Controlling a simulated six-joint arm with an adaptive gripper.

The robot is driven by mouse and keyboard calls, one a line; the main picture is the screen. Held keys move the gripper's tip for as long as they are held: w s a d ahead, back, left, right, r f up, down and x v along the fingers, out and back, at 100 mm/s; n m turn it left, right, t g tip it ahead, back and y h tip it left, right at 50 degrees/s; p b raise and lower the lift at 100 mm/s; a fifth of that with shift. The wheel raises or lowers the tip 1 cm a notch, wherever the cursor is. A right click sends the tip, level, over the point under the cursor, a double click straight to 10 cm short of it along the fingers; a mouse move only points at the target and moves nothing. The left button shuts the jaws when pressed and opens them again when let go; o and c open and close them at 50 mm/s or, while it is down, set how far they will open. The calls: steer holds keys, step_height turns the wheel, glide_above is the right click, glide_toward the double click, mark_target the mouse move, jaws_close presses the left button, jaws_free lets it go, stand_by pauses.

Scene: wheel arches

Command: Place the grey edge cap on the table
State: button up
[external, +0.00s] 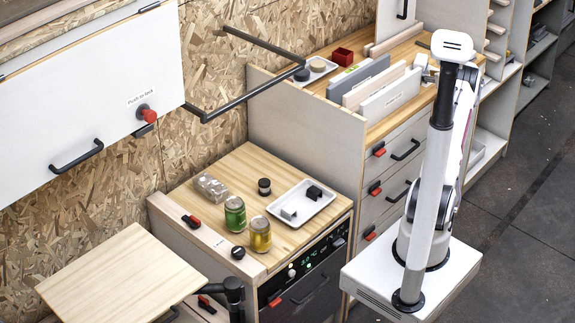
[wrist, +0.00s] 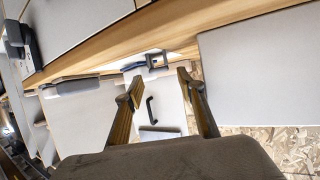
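A small light-grey block (external: 289,213), which looks like the grey edge cap, lies in a white tray (external: 322,205) on the wooden worktop (external: 232,172). A black block (external: 314,192) lies in the same tray, behind it and to the right. My gripper (wrist: 155,88) shows in the wrist view with its two fingers spread apart and nothing between them. In the external view my arm stands upright at the right, away from the tray, and the fingers cannot be made out. I cannot identify the grey cap in the wrist view.
A bare wooden board (external: 122,278) is at lower left. A black rail (external: 245,98) juts out above the worktop. Upright panels (external: 390,96) stand on the rear cabinet.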

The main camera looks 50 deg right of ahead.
steer(key=v, duration=0.7)
steer(key=shift+o, duration=0.4)
stand_by(0.6)
step_height(320, 180, up, 8)
steer(key=shift+w+d+g, duration=0.6)
steer(key=shift+w+d, duration=0.9)
steer(key=shift+w, duration=2.25)
steer(key=shift+f, duration=2.4)
steer(key=shift+f, duration=1.15)
steer(key=shift+f, duration=0.1)
